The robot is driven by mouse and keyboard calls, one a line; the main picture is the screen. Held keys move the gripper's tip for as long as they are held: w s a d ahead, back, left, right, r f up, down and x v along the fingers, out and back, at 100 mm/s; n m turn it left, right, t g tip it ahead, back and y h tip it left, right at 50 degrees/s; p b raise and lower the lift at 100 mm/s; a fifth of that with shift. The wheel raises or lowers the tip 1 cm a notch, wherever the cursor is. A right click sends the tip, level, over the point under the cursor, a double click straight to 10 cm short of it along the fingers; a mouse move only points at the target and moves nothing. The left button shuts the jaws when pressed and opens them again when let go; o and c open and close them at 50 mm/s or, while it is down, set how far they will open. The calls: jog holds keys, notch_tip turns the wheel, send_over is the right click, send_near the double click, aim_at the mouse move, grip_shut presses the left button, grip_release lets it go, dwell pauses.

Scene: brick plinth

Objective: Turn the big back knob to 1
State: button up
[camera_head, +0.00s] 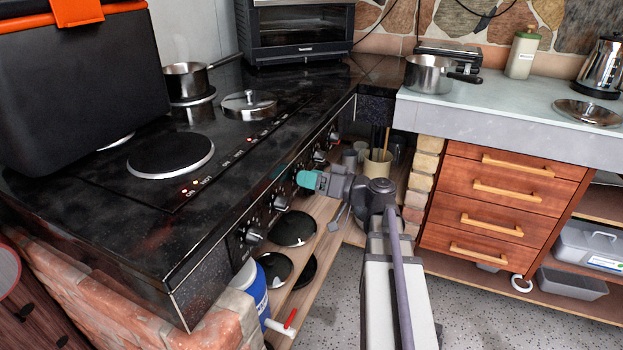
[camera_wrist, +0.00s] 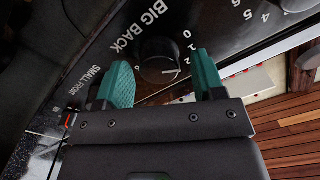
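The big back knob (camera_wrist: 157,56) is a black round knob under the white "BIG BACK" lettering on the dark stove front. Digits 0, 1 and 2 run down its right side, and a 6 shows at its lower left. A pale mark on the knob's lower right edge seems to point near the 2. My gripper (camera_wrist: 161,62) is open, with one green finger on each side of the knob. A gap shows beside each finger; I cannot tell how deep they reach. In the head view my gripper (camera_head: 308,180) is at the stove front and hides the knob.
Other stove knobs (camera_head: 280,203) sit along the same front panel, on both sides of my gripper. A wooden shelf (camera_head: 318,248) with black round plates lies below. A pot with utensils (camera_head: 377,164) stands beyond my gripper. The wooden drawer unit (camera_head: 495,200) is to the right.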

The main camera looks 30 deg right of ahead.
jog(key=shift+s, duration=0.1)
jog(key=v, duration=1)
jog(key=shift+s+d, duration=0.25)
